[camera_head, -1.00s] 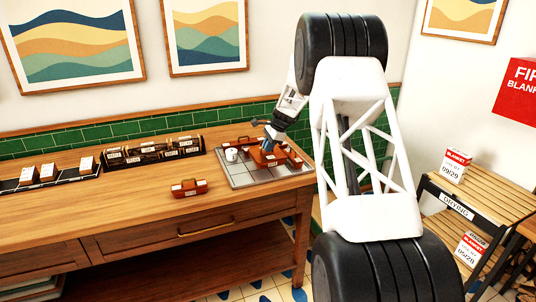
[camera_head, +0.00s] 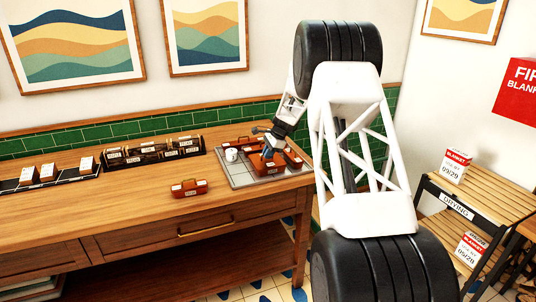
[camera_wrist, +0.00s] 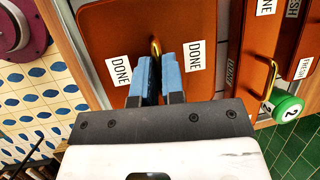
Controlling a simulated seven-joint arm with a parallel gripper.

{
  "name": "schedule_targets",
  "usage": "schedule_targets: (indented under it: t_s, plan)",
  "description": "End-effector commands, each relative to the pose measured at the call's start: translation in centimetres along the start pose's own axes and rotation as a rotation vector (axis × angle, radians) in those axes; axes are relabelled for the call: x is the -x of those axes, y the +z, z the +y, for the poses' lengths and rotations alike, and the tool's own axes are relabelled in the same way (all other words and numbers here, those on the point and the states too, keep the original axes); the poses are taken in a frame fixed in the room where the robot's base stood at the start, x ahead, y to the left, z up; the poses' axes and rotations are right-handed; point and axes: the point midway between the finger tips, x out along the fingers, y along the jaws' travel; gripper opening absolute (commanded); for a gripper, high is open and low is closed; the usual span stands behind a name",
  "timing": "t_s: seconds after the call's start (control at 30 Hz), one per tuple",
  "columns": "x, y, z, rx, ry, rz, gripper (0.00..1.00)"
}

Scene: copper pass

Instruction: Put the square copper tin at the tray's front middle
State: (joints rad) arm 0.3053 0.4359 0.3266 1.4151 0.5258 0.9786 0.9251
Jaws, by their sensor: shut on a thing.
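The square copper tin (camera_wrist: 190,25) fills the middle of the wrist view, with a brass handle and white labels reading DONE. My gripper (camera_wrist: 160,60) is shut on that handle, its blue fingers close together. In the head view the tin (camera_head: 262,168) is under my gripper (camera_head: 270,152), over the right part of the grey tray (camera_head: 242,181). I cannot tell whether it touches the tray. My fingers hide part of the tin.
Other copper tins (camera_wrist: 255,45) lie close on the right in the wrist view, near a green disc marked 2 (camera_wrist: 287,108). Another copper tin (camera_head: 189,188) sits on the counter left of the tray. The tray's front left is bare.

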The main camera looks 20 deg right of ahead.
Motion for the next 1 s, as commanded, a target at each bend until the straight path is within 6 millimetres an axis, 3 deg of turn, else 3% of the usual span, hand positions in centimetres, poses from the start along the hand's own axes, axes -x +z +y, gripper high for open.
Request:
schedule_targets:
  t_s: [0.17,0.2,0.33,0.77,1.0]
  plan:
    - [-0.1,-0.1,0.0,0.000,-0.001,0.000,0.00]
    - [-0.2,-0.1,0.0,0.000,0.000,0.000,0.14]
    - [-0.2,-0.1,0.0,0.000,0.000,0.000,0.34]
    - [0.2,0.0,0.0,0.000,0.000,0.000,0.35]
    - [2.3,0.0,0.0,0.000,-0.002,0.001,0.35]
